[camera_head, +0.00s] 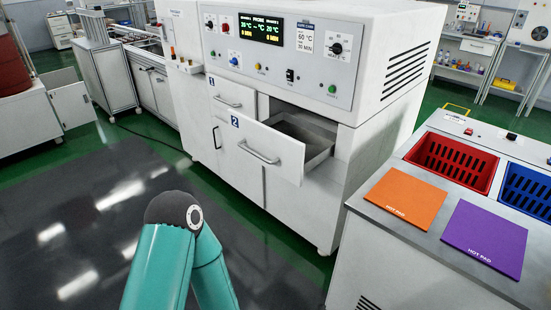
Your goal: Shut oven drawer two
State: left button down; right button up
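The white oven (270,65) stands in the middle, with a display and knobs on its upper front. Drawer two (275,160), marked with a blue 2, is pulled out, and its metal tray interior shows behind the front panel. Its bar handle (258,152) is on the front, and nothing touches it. Drawer one, marked 1, (232,93) sits above it and looks shut. A teal arm link of mine with a dark joint shows at the bottom, left of centre, apart from the drawer. Neither gripper shows in the view.
To the right, a grey bench (399,245) carries an orange hot pad (405,195), a purple hot pad (485,239), a red crate (453,162) and a blue crate (527,190). The dark floor (90,215) to the left front of the oven is clear.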

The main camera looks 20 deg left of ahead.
aim_at(288, 146)
jog(key=z, duration=0.05)
jog(key=i, duration=0.9)
jog(key=u, duration=0.2)
jog(key=k, duration=0.9)
jog(key=z, duration=0.2)
jog(key=i, duration=0.9)
jog(key=u, duration=0.1)
